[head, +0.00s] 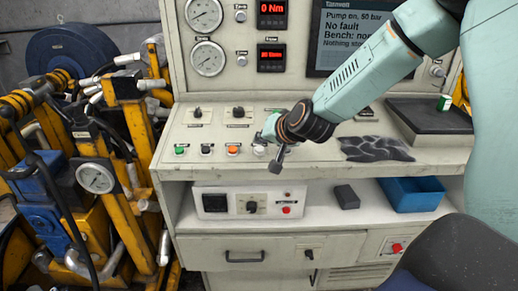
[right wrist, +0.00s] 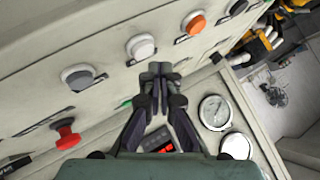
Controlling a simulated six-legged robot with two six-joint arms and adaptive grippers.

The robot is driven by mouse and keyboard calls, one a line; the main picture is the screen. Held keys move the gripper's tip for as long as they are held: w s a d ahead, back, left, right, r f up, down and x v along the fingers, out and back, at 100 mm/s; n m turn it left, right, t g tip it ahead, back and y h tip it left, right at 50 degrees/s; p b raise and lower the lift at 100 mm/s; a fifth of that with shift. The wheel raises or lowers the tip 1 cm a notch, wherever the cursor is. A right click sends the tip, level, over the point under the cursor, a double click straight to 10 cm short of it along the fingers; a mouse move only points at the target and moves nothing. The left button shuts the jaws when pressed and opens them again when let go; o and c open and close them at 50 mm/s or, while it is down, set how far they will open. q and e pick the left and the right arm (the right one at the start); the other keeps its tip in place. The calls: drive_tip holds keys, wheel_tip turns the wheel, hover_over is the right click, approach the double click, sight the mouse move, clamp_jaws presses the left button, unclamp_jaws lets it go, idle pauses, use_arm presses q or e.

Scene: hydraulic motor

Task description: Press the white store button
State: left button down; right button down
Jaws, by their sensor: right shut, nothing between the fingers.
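In the right wrist view the white button (right wrist: 141,46) shows beside the orange button (right wrist: 194,22). My right gripper (head: 275,166) is shut and empty, pointing down in front of the panel. In the right wrist view its closed fingertips (right wrist: 160,68) appear just below and right of the white button. I cannot tell how far off the panel they are. My left gripper is not in view.
A grey-blue button (right wrist: 78,77) and a red knob (right wrist: 67,138) are nearby. Green (head: 181,150) and black (head: 206,149) buttons lie left. A shelf below holds a blue bin (head: 412,195) and a dark block (head: 346,196). Yellow machinery (head: 130,120) stands left of the bench.

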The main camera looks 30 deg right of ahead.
drive_tip(key=shift+d, duration=0.1)
idle(0.5)
drive_tip(key=shift+f, duration=0.1)
drive_tip(key=shift+f, duration=0.1)
drive_tip(key=shift+f+b, duration=0.3)
drive_tip(key=shift+b, duration=0.05)
drive_tip(key=shift+f+b, duration=0.35)
idle(0.8)
drive_tip(key=shift+r, duration=0.1)
drive_tip(key=shift+s+r+p, duration=0.1)
drive_tip(key=shift+r+p, duration=0.6)
drive_tip(key=shift+p, duration=0.15)
